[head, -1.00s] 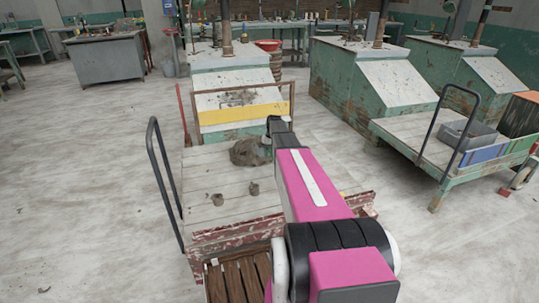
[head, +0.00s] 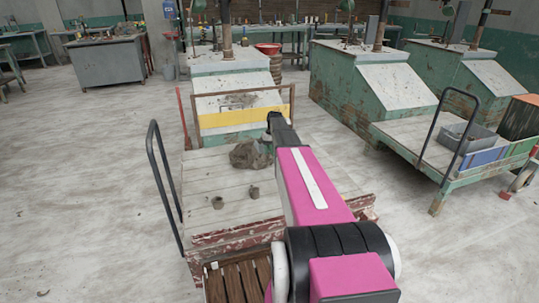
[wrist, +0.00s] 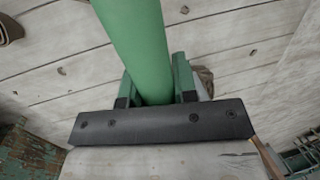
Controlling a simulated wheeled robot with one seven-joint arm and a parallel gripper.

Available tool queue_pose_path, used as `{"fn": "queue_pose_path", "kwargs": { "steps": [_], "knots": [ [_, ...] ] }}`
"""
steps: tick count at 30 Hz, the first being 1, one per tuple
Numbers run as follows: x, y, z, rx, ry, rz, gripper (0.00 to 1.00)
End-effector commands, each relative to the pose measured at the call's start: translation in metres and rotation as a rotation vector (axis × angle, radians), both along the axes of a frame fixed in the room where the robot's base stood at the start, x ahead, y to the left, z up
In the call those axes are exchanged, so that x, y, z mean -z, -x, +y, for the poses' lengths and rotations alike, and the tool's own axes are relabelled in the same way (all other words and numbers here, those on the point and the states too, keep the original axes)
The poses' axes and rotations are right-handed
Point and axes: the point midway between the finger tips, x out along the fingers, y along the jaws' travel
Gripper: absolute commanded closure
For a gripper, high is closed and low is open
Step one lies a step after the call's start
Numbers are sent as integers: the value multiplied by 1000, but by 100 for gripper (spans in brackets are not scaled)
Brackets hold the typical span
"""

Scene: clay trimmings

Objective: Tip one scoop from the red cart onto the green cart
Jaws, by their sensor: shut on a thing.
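The red cart (head: 233,240) stands in front of me, with a pale plank top, chipped red front edge and black handle at left. A grey-brown clay lump (head: 250,155) lies near its far end. The green cart (head: 400,133) stands at the right. In the wrist view my gripper (wrist: 158,85) is shut around a thick green handle (wrist: 133,40), over pale planks. The handle's far end and any scoop bowl or load are out of that view. In the head view my arm hides most of the gripper, close to the lump's right side.
Worn green-and-white cabinets (head: 375,85) stand behind. The floor between the carts is clear.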

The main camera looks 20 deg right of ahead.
Motion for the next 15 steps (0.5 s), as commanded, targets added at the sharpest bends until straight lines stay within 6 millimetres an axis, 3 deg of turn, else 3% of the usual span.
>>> {"fn": "queue_pose_path", "kwargs": {
  "steps": [15],
  "knots": [
    [-36,1,0,0,0,-46,100]
  ]
}}
